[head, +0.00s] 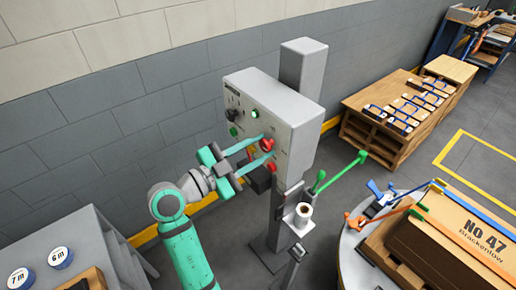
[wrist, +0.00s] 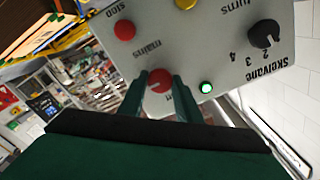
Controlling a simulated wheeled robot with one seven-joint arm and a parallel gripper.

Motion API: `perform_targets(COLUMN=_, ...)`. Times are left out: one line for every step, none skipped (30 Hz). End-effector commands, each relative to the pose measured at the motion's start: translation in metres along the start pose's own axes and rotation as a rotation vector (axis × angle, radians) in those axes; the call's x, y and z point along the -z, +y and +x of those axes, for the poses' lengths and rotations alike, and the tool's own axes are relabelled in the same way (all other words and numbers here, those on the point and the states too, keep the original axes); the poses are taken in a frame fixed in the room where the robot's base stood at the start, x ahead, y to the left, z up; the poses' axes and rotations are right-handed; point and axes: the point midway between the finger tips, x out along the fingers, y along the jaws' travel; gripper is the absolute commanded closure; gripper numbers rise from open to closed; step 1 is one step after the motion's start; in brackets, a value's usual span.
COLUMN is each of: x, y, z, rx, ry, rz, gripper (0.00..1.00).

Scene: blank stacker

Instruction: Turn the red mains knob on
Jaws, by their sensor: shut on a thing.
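The red mains knob (head: 267,142) is on the front of a grey control box (head: 285,103). My gripper (head: 266,149) is at the box front with its two fingers on either side of this knob. In the wrist view the red knob (wrist: 158,78) sits between the green fingers, under the upside-down word "mains". The gripper is shut on it. The fingers hide the knob's sides and part of the lettering by it, so I cannot tell which way it points. A green lamp (wrist: 206,87) beside it is lit.
A red stop button (wrist: 125,30), a yellow button (wrist: 186,3) and a black turns knob (wrist: 264,34) are close by on the panel. A grey post (head: 304,62) carries the box. A round table (head: 350,262) with a crate is at the right.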

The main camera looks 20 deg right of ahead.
Motion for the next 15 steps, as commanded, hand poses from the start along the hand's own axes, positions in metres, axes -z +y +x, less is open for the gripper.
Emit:
perform_targets(x=-0.0011, y=0.0011, z=0.0017, rx=-0.003, ry=-0.002, rz=0.000, gripper=0.92)
perform_targets(x=-0.0011, y=0.0011, z=0.0017, rx=-0.003, ry=-0.002, rz=0.000, gripper=0.92)
perform_targets(x=-0.0011, y=0.0011, z=0.0017, rx=-0.003, ry=-0.002, rz=0.000, gripper=0.92)
perform_targets(x=-0.0011, y=0.0011, z=0.0018, rx=-0.003, ry=-0.002, rz=0.000, gripper=0.92)
perform_targets(x=-0.0011, y=0.0011, z=0.0018, rx=-0.003, ry=-0.002, rz=0.000, gripper=0.92)
perform_targets(x=-0.0010, y=0.0013, z=0.0019, rx=-0.004, ry=-0.002, rz=-0.001, gripper=0.92)
perform_targets(x=-0.0009, y=0.0013, z=0.0020, rx=-0.004, ry=-0.001, rz=-0.001, gripper=0.92)
perform_targets(x=-0.0009, y=0.0014, z=0.0020, rx=-0.004, ry=-0.001, rz=-0.001, gripper=0.92)
perform_targets(x=-0.0008, y=0.0014, z=0.0020, rx=-0.004, ry=-0.001, rz=-0.001, gripper=0.92)
perform_targets(x=-0.0008, y=0.0015, z=0.0021, rx=-0.004, ry=-0.001, rz=-0.001, gripper=0.62)
perform_targets(x=-0.0007, y=0.0015, z=0.0020, rx=-0.004, ry=-0.001, rz=-0.001, gripper=0.55)
perform_targets(x=-0.0006, y=0.0014, z=0.0019, rx=-0.004, ry=-0.001, rz=-0.001, gripper=0.51)
perform_targets(x=-0.0005, y=0.0012, z=0.0018, rx=-0.004, ry=-0.001, rz=-0.001, gripper=0.51)
perform_targets(x=-0.0005, y=0.0011, z=0.0017, rx=-0.003, ry=-0.001, rz=-0.001, gripper=0.51)
perform_targets(x=-0.0004, y=0.0009, z=0.0015, rx=-0.003, ry=0.000, rz=-0.001, gripper=0.51)
